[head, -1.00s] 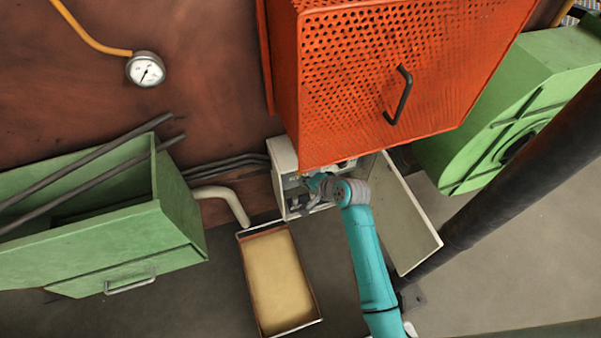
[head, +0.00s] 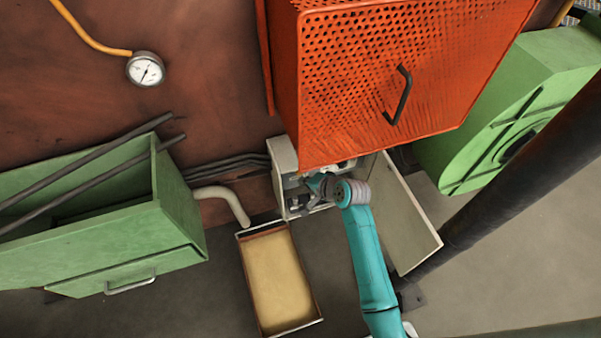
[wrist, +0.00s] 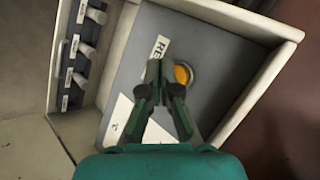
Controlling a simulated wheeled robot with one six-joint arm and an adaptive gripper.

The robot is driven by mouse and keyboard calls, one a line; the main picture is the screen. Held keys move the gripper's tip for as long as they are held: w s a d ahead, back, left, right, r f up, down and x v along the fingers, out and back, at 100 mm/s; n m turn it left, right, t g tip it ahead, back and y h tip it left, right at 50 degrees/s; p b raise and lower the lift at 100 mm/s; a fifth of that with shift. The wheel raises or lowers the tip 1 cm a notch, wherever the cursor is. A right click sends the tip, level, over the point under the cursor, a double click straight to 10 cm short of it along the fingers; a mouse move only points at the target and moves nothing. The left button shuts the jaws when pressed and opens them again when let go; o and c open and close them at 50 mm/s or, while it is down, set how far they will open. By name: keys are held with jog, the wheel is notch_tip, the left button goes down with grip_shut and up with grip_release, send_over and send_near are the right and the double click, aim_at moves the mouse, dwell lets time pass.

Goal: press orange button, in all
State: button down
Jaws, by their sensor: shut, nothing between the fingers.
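The orange button (wrist: 182,74) shows in the wrist view as a round orange cap in a pale ring on a grey panel (wrist: 218,58). A white label with partly covered lettering lies beside it. My gripper (wrist: 163,72) is shut and empty, with its fingertips over the panel, just left of the button and partly over its ring. I cannot tell whether the fingertips touch the panel or button. In the head view my gripper (head: 310,190) reaches into the open white box (head: 283,165); the button is hidden there.
In the wrist view, several labelled switches (wrist: 83,48) line the box's left side. In the head view, the box's open door (head: 405,220) hangs right of my arm, and an orange perforated cover (head: 400,75) overhangs the box. A sand-coloured tray (head: 250,290) lies below.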

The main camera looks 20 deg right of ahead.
jog(key=shift+w, duration=0.15)
jog(key=shift+w, duration=0.25)
jog(key=shift+w, duration=0.4)
dwell(1.0)
jog(key=shift+s, duration=0.8)
jog(key=shift+s, duration=2.5)
